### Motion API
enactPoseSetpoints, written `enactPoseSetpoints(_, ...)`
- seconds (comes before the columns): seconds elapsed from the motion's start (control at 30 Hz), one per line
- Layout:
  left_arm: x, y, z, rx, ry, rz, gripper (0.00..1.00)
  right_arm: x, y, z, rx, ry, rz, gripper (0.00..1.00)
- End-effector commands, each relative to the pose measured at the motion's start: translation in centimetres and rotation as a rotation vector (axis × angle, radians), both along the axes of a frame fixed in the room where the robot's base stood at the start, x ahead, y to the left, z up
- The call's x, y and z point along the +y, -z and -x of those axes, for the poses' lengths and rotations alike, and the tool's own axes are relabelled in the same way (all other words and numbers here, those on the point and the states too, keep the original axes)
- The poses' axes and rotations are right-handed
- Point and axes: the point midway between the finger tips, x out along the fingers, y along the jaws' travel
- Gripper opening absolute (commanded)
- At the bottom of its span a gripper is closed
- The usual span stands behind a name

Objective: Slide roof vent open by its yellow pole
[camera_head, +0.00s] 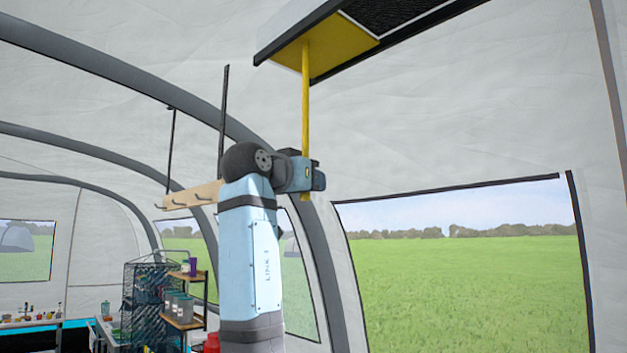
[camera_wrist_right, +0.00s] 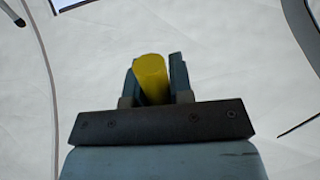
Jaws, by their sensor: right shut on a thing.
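The yellow pole (camera_head: 306,110) hangs upright from the yellow vent panel (camera_head: 325,52) in the tent roof in the head view. The panel sits in a dark-framed roof vent, and dark mesh (camera_head: 395,12) shows to its right. My right gripper (camera_head: 312,177) is around the pole near its lower end, and a short piece of pole shows below it. In the right wrist view the pole's end (camera_wrist_right: 151,70) stands between the two fingers (camera_wrist_right: 155,82), which are shut on it. My left gripper is not in view.
A wooden peg rail (camera_head: 190,195) hangs on dark straps left of my right arm. A shelf with canisters (camera_head: 182,306) and a dark wire rack (camera_head: 143,295) stand below at left. A large window (camera_head: 465,275) is at right. The space around the pole is clear.

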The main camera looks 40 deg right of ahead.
Motion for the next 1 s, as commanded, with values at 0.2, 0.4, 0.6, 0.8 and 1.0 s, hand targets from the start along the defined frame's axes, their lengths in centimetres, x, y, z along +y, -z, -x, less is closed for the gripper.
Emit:
enactPoseSetpoints(0.2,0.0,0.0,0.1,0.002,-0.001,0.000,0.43,0.0,-0.3,0.0,-0.003,-0.003,0.003,0.00)
enactPoseSetpoints(0.4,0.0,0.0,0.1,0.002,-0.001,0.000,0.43,0.0,-0.3,0.0,-0.003,-0.003,0.003,0.46)
enactPoseSetpoints(0.6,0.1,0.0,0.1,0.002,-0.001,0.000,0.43,0.0,-0.2,0.0,-0.003,-0.002,0.002,0.46)
enactPoseSetpoints(0.8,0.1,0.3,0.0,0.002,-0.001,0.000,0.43,0.8,-0.1,0.2,-0.003,-0.003,0.002,0.46)
enactPoseSetpoints(1.0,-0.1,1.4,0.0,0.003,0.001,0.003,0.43,4.4,0.1,1.1,-0.003,-0.006,0.003,0.46)
